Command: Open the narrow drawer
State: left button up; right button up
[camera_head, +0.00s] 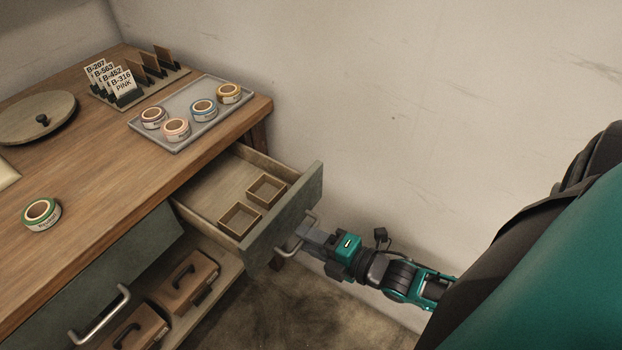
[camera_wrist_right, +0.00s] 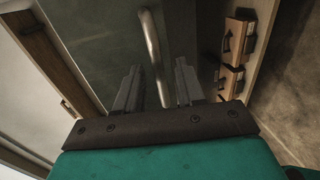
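The narrow drawer (camera_head: 285,215) stands pulled out from the right end of the wooden desk, its grey-green front well clear of the desk. Two small square wooden boxes (camera_head: 240,220) sit inside it. Its metal bar handle (camera_head: 296,235) is on the front. My right gripper (camera_head: 306,237) is at this handle. In the right wrist view the handle (camera_wrist_right: 151,42) runs between the two fingers (camera_wrist_right: 159,85), which are apart with gaps showing beside the bar. Whether either finger touches it is hard to tell. My left gripper is not in view.
A wider grey-green front with a handle (camera_head: 100,315) is at lower left. Brown cases (camera_head: 188,280) lie on the shelf below. On the desk are a tray (camera_head: 180,140) with several tape rolls, a green tape roll (camera_head: 41,214), a card rack and a round board (camera_head: 35,115). A wall stands behind.

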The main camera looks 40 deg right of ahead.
dwell(0.3)
jog(key=p+v, duration=0.1)
jog(key=v, duration=1.2)
dwell(0.3)
